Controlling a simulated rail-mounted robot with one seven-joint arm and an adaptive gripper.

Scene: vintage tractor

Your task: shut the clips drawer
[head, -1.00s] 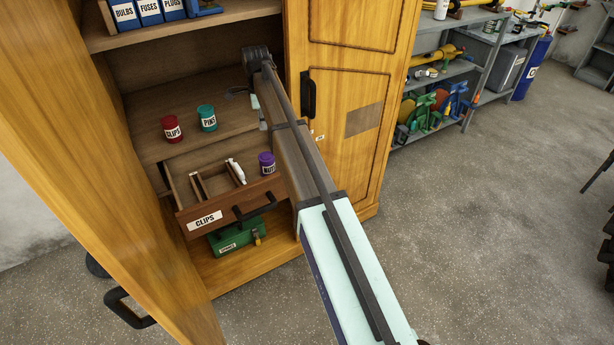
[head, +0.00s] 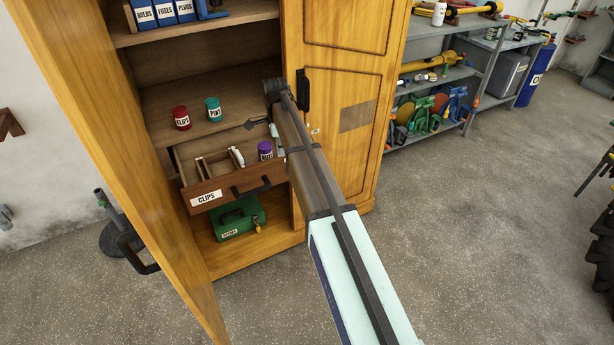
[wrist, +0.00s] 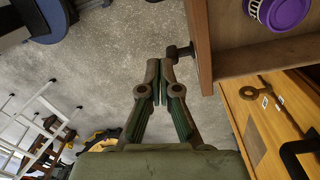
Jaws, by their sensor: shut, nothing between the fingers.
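My gripper (wrist: 160,78) is shut and empty, just outside the front, close beside the dark handle (wrist: 179,51). I cannot tell if they touch.
A red jar (head: 181,118) and a teal jar (head: 213,109) stand on the shelf above the drawer. A green toolbox (head: 238,217) sits below it. The left cabinet door (head: 120,150) is open; the right door (head: 345,80) is closed. The floor in front is clear.

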